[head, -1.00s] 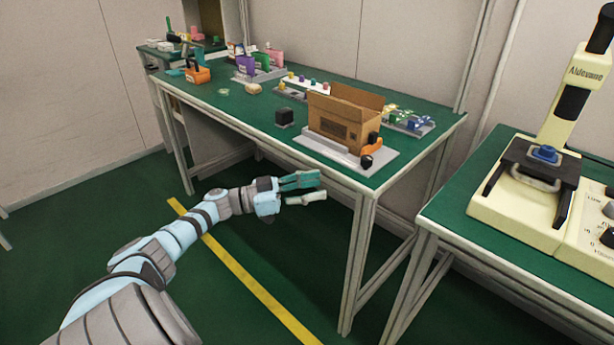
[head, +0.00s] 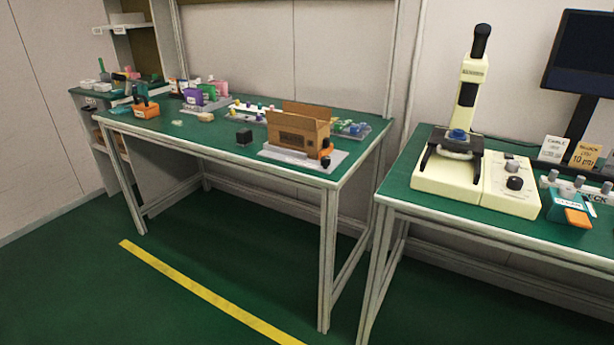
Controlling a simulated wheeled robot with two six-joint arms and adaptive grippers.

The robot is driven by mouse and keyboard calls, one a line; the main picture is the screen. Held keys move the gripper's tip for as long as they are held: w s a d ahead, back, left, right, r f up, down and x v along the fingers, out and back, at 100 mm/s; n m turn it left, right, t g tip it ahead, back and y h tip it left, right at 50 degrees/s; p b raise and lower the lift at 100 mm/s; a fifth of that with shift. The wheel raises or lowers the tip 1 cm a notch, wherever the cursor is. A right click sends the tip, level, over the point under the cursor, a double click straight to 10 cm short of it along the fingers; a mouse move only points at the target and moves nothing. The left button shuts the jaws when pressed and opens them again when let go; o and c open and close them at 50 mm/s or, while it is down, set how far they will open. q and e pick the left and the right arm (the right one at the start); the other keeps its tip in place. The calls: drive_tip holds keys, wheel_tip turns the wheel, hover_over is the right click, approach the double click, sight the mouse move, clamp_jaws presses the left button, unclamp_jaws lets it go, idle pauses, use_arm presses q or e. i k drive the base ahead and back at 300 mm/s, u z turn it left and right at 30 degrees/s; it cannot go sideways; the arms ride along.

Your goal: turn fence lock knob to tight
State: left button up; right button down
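On the left green-topped table, a grey base plate (head: 268,154) carries an open cardboard box (head: 298,134). A small orange part (head: 327,148) and a black round knob (head: 326,162) sit at the plate's right front corner beside the box. They are too small to read any marking or the knob's setting, and I cannot tell for sure that this is the fence lock knob. Neither of my grippers shows in the head view now.
The left table (head: 190,136) also holds a black block (head: 244,137) and an orange holder (head: 147,110). The right table (head: 405,197) bears a cream microscope-like machine (head: 446,180) with knobs and a monitor (head: 580,52). The floor in front is clear, with a yellow line (head: 205,290).

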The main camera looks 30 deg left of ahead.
sight(325, 161)
drive_tip(key=k, duration=0.8)
drive_tip(key=z, duration=0.85)
drive_tip(key=i, duration=1.1)
drive_tip(key=u, duration=0.5)
drive_tip(key=i, duration=1.05)
drive_tip(key=u, duration=0.95)
